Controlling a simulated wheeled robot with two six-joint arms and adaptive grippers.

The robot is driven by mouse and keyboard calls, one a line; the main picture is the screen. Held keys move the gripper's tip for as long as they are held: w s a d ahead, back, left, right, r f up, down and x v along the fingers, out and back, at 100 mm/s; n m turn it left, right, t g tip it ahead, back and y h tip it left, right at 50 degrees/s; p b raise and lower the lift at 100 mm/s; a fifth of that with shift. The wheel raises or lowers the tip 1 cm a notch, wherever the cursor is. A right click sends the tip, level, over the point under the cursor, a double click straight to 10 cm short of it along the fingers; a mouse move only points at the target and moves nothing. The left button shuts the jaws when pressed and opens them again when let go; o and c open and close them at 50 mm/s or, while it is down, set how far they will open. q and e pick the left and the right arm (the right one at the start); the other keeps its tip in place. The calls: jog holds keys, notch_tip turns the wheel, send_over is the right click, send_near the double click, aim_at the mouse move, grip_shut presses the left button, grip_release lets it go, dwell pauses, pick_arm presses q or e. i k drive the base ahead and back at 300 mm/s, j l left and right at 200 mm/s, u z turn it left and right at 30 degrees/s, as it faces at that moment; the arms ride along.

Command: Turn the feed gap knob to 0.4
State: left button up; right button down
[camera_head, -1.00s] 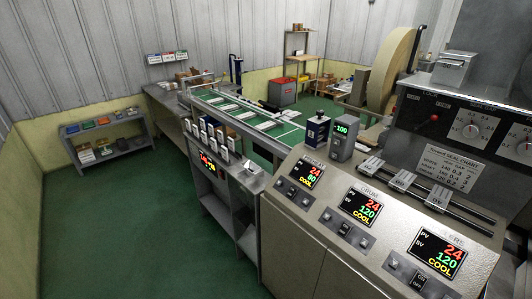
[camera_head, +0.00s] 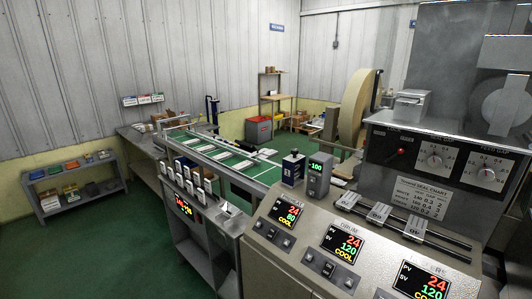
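Two white-faced dials with dark knobs sit on the dark upright panel of the machine at the right. A red-tipped switch (camera_head: 401,152) is on the same panel, left of the dials. Neither of my grippers is in view.
A seal chart card (camera_head: 422,192) is below the dials. A sloped console (camera_head: 290,245) with lit displays and a row of slotted metal blocks (camera_head: 378,212) stand in front of the panel. A green conveyor (camera_head: 235,160) runs behind. Green floor (camera_head: 90,250) is clear at left.

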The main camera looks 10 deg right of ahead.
aim_at(487, 174)
jog(key=z, duration=1.35)
